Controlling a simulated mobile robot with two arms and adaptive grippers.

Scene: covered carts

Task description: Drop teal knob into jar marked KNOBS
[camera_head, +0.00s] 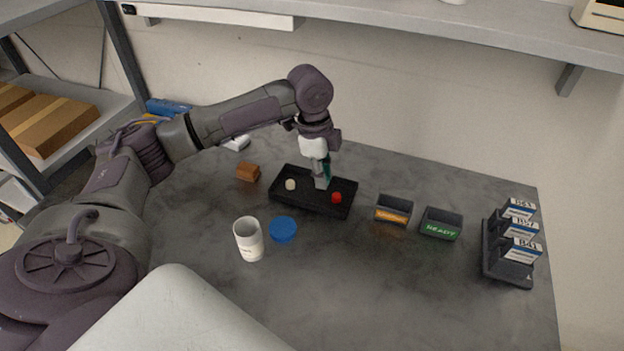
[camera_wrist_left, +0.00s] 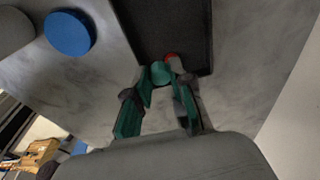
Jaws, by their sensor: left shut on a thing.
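My left gripper (camera_head: 322,183) reaches down over the black tray (camera_head: 315,206) and is shut on the teal knob (camera_wrist_left: 161,73), which shows between the fingertips in the left wrist view. In the head view I cannot make out the knob apart from the fingers. A red knob (camera_head: 337,198) and a cream knob (camera_head: 291,185) lie in the tray. The white jar (camera_head: 249,243) stands upright and open, front left of the tray; its label is too small to read. A blue lid (camera_head: 283,230) lies beside the jar. My right gripper is out of view.
An orange-brown block (camera_head: 248,172) lies left of the tray. Two small dark bins, one orange-labelled (camera_head: 394,213) and one marked READY (camera_head: 441,227), stand to the right. A rack of labelled cards (camera_head: 508,262) is at the far right. The front table is clear.

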